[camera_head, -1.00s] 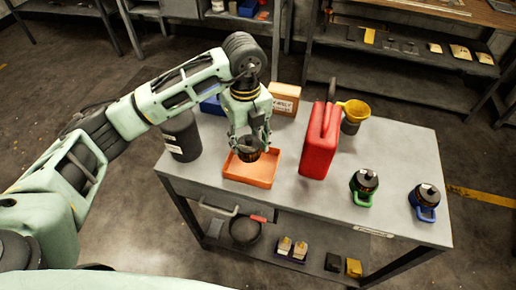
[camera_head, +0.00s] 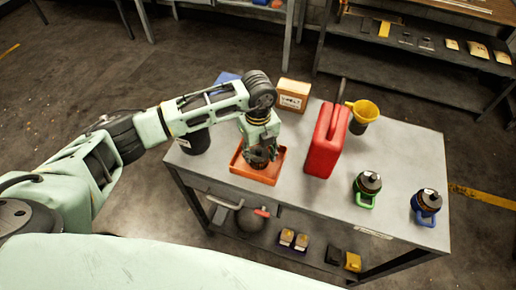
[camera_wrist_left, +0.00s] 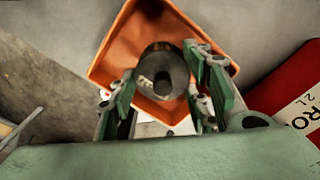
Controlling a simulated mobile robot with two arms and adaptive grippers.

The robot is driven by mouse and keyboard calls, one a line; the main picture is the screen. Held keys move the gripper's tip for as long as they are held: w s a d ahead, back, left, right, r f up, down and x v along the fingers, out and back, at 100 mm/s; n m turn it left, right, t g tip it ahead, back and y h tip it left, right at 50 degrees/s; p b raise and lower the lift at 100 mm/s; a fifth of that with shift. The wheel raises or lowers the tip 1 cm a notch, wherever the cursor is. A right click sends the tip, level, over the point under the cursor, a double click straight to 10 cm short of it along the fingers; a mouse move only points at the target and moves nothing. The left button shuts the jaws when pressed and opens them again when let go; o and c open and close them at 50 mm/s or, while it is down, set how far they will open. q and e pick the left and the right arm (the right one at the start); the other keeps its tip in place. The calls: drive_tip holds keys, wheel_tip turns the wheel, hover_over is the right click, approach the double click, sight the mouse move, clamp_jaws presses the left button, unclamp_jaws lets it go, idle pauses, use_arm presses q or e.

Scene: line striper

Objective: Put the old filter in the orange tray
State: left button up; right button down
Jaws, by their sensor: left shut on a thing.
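The old filter (camera_wrist_left: 163,72) is a dark, round canister, seen from above between the fingers in the left wrist view. The orange tray (camera_head: 248,174) lies on the grey cart top; its orange floor and walls also surround the filter in the left wrist view (camera_wrist_left: 112,52). My left gripper (camera_head: 260,157) is shut on the filter, low over the tray and within its outline. The gripper hides most of the filter in the head view. I cannot tell whether the filter touches the tray floor. My right gripper is not in view.
A red jerrycan (camera_head: 328,140) stands right of the tray, with a yellow funnel (camera_head: 365,110) behind it. A black canister (camera_head: 195,140) stands left, partly behind my arm. A cardboard box (camera_head: 293,95) is at the back. Green-handled (camera_head: 367,185) and blue-handled (camera_head: 426,203) jugs stand at right.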

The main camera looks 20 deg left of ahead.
use_arm(q)
drive_tip(key=shift+f, duration=0.2)
drive_tip(key=o, duration=1.2)
drive_tip(key=shift+r, duration=0.1)
drive_tip(key=shift+c, duration=0.2)
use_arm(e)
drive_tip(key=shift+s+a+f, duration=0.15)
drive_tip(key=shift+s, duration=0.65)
